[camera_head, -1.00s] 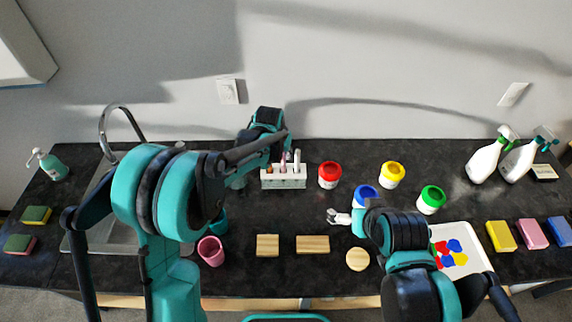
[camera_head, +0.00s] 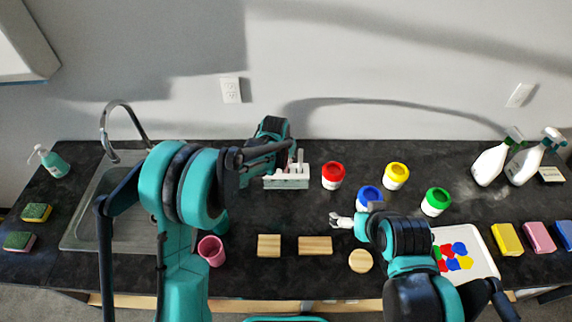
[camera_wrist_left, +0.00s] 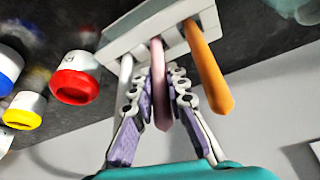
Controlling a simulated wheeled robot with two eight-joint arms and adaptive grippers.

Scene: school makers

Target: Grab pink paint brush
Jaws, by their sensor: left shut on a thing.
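The pink paint brush (camera_wrist_left: 160,100) stands in a slot of the white brush holder (camera_wrist_left: 150,30), between a white brush (camera_wrist_left: 126,68) and an orange brush (camera_wrist_left: 207,75). My left gripper (camera_wrist_left: 158,80) is shut on the pink brush, with its purple-padded fingers on either side of it. In the head view the holder (camera_head: 287,184) stands near the back of the counter, and my left arm partly hides the brushes. My right gripper (camera_head: 335,219) is open and empty, left of the blue paint pot.
Red (camera_head: 333,176), yellow (camera_head: 396,176), blue (camera_head: 369,199) and green (camera_head: 435,201) paint pots stand right of the holder. A pink cup (camera_head: 211,251) and wooden blocks (camera_head: 315,245) lie in front. The sink (camera_head: 110,225) is at left. A paint-marked white tray (camera_head: 485,262) lies at right.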

